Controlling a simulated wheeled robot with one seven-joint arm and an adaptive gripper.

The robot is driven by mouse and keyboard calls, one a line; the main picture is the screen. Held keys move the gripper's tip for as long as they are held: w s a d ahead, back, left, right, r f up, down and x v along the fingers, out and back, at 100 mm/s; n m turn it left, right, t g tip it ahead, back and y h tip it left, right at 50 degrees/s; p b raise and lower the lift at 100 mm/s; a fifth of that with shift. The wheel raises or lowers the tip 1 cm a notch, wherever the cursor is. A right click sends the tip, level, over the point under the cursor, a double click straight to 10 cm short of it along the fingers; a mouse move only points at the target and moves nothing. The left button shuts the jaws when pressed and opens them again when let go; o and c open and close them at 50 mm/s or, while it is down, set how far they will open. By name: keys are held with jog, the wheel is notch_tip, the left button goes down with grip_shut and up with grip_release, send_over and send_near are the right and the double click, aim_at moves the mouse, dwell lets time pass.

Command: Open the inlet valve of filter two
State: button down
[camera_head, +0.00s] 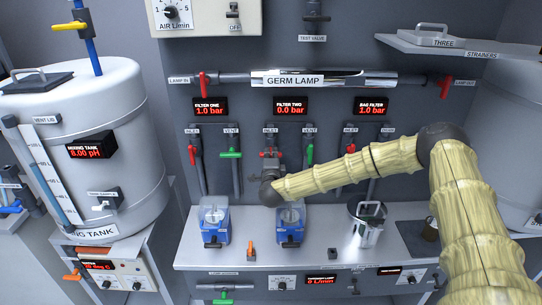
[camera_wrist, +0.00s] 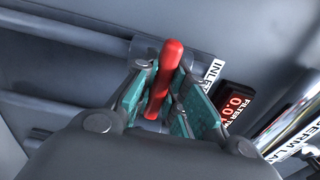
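Filter two's inlet valve has a red handle, seen in the wrist view (camera_wrist: 163,80) beside an INLET label. In the head view the handle (camera_head: 269,153) is mostly hidden by my gripper (camera_head: 269,168). In the wrist view my gripper (camera_wrist: 164,98) has its teal-padded fingers on either side of the handle, spread apart with some gap showing. Firm contact with the handle cannot be made out. The FILTER TWO display (camera_head: 290,107) reads 0.0 bar. Filter two (camera_head: 290,222), a blue unit with a clear top, stands on the bench below.
Filter two's green vent handle (camera_head: 309,154) is close to the right of my gripper. Filter one's red inlet handle (camera_head: 193,154) and green vent handle (camera_head: 230,154) are to the left. The germ lamp pipe (camera_head: 315,79) runs above. A metal jug (camera_head: 368,224) stands right on the bench.

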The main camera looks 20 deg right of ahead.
jog(key=shift+f+n, duration=0.1)
jog(key=shift+n, duration=0.2)
jog(key=n+b, duration=0.2)
jog(key=shift+n, duration=0.3)
jog(key=n+b, duration=0.3)
jog(key=n, duration=0.2)
jog(key=n+b, duration=0.2)
jog(key=n, duration=0.3)
jog(key=n+b, duration=0.1)
jog(key=n, duration=0.3)
jog(key=shift+f+n+b, duration=0.1)
jog(key=shift+n+b, duration=0.2)
jog(key=shift+b, duration=0.05)
jog(key=shift+s, duration=0.1)
jog(key=c, duration=1.7)
grip_release()
jog(key=shift+o, duration=1.3)
